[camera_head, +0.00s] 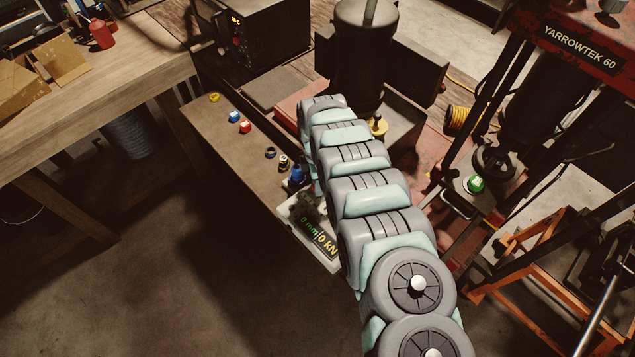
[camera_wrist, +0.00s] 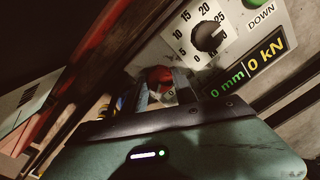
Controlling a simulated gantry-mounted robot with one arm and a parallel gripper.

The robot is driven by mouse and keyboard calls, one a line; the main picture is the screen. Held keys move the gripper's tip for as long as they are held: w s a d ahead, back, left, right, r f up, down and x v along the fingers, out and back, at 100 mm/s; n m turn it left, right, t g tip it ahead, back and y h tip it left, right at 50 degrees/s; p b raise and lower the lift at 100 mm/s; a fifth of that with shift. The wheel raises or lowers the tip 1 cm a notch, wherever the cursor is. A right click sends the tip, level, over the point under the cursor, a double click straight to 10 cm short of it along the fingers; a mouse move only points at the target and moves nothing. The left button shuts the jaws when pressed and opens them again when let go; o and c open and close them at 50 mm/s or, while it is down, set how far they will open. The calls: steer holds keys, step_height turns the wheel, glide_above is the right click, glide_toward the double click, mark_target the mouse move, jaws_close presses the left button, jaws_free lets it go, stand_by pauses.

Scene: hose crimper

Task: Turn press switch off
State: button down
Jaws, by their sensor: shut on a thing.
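The press control panel (camera_wrist: 238,60) shows in the wrist view with a black dial knob (camera_wrist: 209,38) on a numbered scale, a green DOWN button and displays reading 0 mm and 0 kN. My gripper (camera_wrist: 160,84) is at the panel's left part, with its fingers around a small red part (camera_wrist: 159,75), which looks like the switch. The gripper is shut on it; the fingers hide most of it, and its on or off position cannot be told. In the head view my arm covers the gripper and much of the panel, whose display (camera_head: 319,237) shows.
A wooden bench (camera_head: 110,75) with cardboard boxes stands at upper left. Coloured rings and small parts lie along a brown table (camera_head: 225,130). A red press frame labelled YARROWTEK 60 (camera_head: 580,48) stands at right. Open floor (camera_head: 190,270) lies at lower left.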

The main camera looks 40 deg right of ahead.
steer(key=shift+n, duration=1.2)
steer(key=c, duration=1)
jaws_free()
steer(key=shift+o, duration=0.2)
steer(key=shift+r, duration=0.1)
step_height(320, 180, up, 11)
steer(key=b, duration=0.1)
steer(key=shift+w+f, duration=0.2)
